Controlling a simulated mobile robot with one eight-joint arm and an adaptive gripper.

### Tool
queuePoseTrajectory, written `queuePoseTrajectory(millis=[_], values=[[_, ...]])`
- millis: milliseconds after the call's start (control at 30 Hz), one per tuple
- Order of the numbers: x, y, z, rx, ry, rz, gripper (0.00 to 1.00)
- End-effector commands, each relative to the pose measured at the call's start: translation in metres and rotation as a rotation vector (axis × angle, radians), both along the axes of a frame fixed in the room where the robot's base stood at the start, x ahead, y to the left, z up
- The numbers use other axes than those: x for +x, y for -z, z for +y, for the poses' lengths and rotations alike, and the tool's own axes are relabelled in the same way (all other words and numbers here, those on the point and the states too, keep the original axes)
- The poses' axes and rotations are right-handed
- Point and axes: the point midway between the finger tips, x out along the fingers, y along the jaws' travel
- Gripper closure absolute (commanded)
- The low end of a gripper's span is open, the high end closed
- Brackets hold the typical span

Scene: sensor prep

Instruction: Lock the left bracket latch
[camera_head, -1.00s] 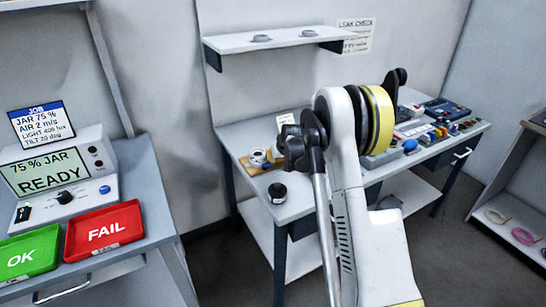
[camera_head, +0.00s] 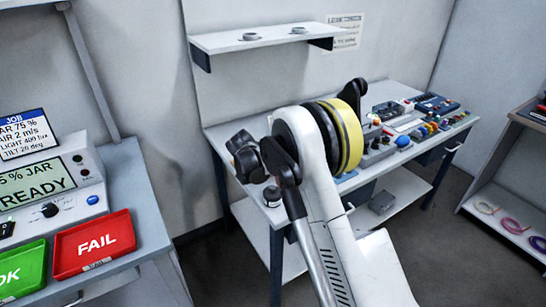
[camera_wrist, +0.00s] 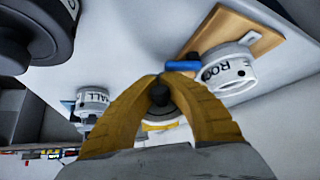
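In the wrist view, my gripper (camera_wrist: 163,80) has ochre fingers that arch together, with the tips appearing to meet. A blue bar (camera_wrist: 182,66), which looks like a latch lever, sits just beyond the tips; I cannot tell if they touch it. Beside it, a white round housing marked "ROO" (camera_wrist: 228,70) sits on a wooden board (camera_wrist: 235,30). A second white housing ending in "ALL" (camera_wrist: 93,98) stands at the left with a bit of blue beside it. Which holder is the left bracket is unclear. In the head view, my arm hides the gripper and the board.
A dark round object (camera_wrist: 35,30) fills the wrist view's upper left corner. A white part with a yellow band shows between the fingers. In the head view, a dark-lidded jar (camera_head: 272,195) stands near the workbench's (camera_head: 225,140) front edge, and coloured parts crowd its right side.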

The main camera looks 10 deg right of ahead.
Motion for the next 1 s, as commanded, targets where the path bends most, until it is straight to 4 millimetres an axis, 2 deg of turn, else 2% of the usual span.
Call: queuePoseTrajectory(millis=[600,1000], values=[[-0.011,0.001,-0.012,0.003,-0.003,0.000,1.00],[-0.013,-0.002,-0.012,0.003,-0.004,0.000,1.00]])
